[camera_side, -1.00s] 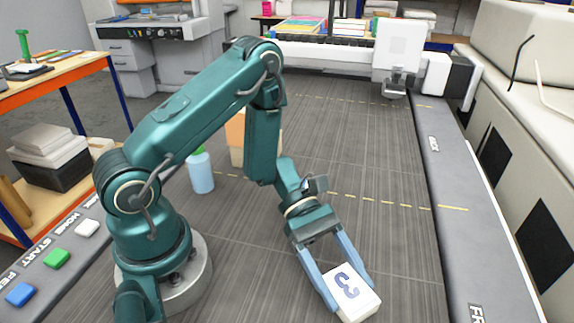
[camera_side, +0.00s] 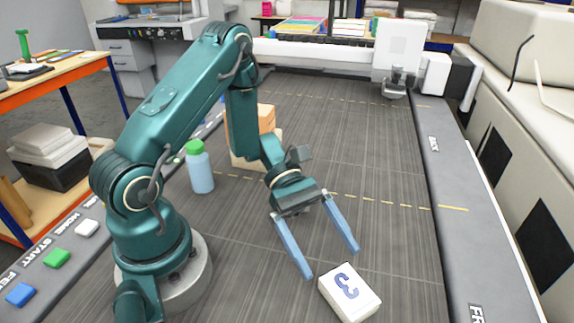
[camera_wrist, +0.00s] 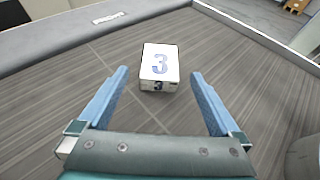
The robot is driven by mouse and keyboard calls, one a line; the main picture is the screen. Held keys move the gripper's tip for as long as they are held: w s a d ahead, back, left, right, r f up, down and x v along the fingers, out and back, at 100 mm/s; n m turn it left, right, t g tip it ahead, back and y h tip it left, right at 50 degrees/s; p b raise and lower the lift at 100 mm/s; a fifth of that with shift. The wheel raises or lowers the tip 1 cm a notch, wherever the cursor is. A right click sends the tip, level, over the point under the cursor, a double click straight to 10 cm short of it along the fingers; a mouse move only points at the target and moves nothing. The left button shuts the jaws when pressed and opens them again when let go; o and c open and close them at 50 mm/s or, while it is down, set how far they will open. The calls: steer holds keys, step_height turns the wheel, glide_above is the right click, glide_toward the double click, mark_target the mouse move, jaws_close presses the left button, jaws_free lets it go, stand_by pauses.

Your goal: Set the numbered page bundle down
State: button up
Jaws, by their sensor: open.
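The numbered page bundle (camera_side: 350,293) is a white block with a blue 3 on top. It lies flat on the grey table surface near the front in the side view. In the wrist view the bundle (camera_wrist: 159,66) sits beyond the fingertips, roughly centred between them, with a 3 on its near face too. My gripper (camera_side: 333,264) is open and empty, with its two blue fingers spread apart. The fingers are behind the bundle in the side view and look clear of it. In the wrist view my gripper (camera_wrist: 158,74) shows a wide gap between its fingers.
A bottle with a green cap (camera_side: 201,170) and cardboard boxes (camera_side: 266,122) stand on the table behind my arm. A grey rail (camera_side: 440,185) runs along the right side. The table's middle right is clear.

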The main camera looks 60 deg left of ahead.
steer(key=v, duration=0.5)
steer(key=shift+a, duration=0.2)
steer(key=shift+a+r, duration=0.3)
steer(key=shift+a, duration=0.1)
steer(key=s+r+m+t+y, duration=0.2)
steer(key=r+m+y, duration=0.3)
steer(key=m, duration=0.4)
steer(key=s+a+r+m+t+y, duration=0.1)
steer(key=s+r+m+t+y, duration=0.2)
steer(key=s+r+m+y, duration=0.2)
steer(key=r+m+y, duration=0.1)
steer(key=m+y, duration=0.2)
steer(key=m, duration=0.1)
steer(key=shift+s+a+t, duration=0.2)
steer(key=shift+s+t, duration=0.1)
